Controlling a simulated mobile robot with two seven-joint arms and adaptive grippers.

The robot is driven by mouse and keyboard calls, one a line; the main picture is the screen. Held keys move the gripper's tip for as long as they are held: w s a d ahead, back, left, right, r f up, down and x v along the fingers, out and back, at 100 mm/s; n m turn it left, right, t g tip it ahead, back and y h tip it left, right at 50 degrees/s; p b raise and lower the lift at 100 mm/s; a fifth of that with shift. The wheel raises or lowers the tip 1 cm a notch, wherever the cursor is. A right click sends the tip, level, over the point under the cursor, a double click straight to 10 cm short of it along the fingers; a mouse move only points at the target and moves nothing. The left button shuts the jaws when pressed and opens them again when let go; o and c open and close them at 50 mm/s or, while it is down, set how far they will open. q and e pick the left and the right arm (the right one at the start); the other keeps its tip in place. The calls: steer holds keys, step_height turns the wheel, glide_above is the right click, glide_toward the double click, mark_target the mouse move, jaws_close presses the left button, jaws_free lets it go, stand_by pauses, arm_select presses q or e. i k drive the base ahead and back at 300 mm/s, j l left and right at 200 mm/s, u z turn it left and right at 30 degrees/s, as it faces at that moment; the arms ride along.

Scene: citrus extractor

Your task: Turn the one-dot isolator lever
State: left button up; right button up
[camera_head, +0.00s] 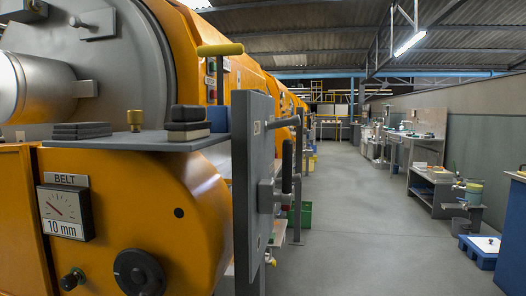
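Neither of my grippers is in view. A grey panel (253,185) stands edge-on near the middle of the picture. A dark upright handle (287,166) sits on a grey block on its right face. It looks like an isolator lever, but no dot marking is readable from here. A yellow-handled lever (220,50) stands up on the orange machine at the upper middle. I cannot tell which one bears one dot.
A belt gauge (64,212) reading 10 mm, a dark handwheel (139,273) and a grey shelf (125,139) with dark pads are on the orange machine (180,190). The grey floor aisle (375,210) is clear. Benches and a blue crate (480,252) line the right.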

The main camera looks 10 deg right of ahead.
mark_target(287, 145)
steer(key=i+l+u, duration=0.25)
steer(key=l+u, duration=0.2)
steer(key=i+l+u, duration=0.1)
steer(key=l+u, duration=0.3)
steer(key=l, duration=0.35)
steer(key=l+u, duration=0.45)
steer(key=l, duration=0.2)
steer(key=l+u, duration=0.45)
steer(key=l, duration=0.25)
steer(key=k+l+u, duration=0.15)
steer(key=l+u, duration=0.25)
steer(key=l, duration=0.2)
